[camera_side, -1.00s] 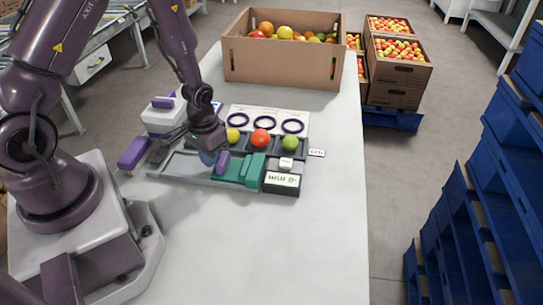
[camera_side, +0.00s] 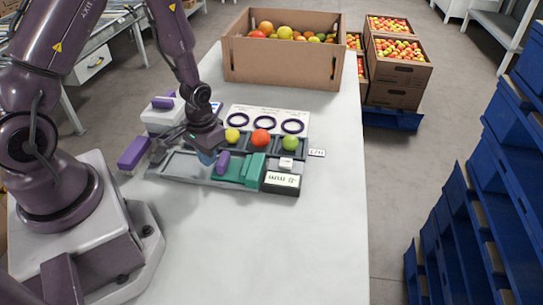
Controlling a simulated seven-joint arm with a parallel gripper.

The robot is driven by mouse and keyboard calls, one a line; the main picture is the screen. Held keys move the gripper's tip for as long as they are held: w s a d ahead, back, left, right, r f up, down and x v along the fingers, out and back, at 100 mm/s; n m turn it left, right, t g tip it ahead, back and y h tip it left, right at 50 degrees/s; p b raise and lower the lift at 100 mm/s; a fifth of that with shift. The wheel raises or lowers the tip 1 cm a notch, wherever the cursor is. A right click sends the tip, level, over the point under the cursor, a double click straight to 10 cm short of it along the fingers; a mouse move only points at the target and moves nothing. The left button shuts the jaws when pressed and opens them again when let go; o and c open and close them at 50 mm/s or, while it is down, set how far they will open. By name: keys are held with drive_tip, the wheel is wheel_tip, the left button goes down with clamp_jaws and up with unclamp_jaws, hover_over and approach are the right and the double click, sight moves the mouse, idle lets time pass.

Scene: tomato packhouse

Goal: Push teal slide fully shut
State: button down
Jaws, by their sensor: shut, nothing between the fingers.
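The teal slide (camera_side: 254,168) sits in a grey track (camera_side: 190,170) on the bench, at the right part of the track beside a small box with a display (camera_side: 281,182). A purple upright piece (camera_side: 222,163) stands at the slide's left end. My gripper (camera_side: 207,157) is low over the track, just left of the purple piece. Its fingers are shut with nothing seen between them. I cannot tell whether they touch the purple piece.
Yellow, red and green tomatoes (camera_side: 261,138) sit in a dark tray behind the track. A white card with rings (camera_side: 267,120) stands behind them. A cardboard box (camera_side: 282,62) of fruit is at the back. The front of the white table (camera_side: 260,250) is clear.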

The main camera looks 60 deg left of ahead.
wheel_tip(320, 180, up, 6)
drive_tip(key=shift+f, duration=0.1)
idle(0.4)
drive_tip(key=shift+s, duration=0.1)
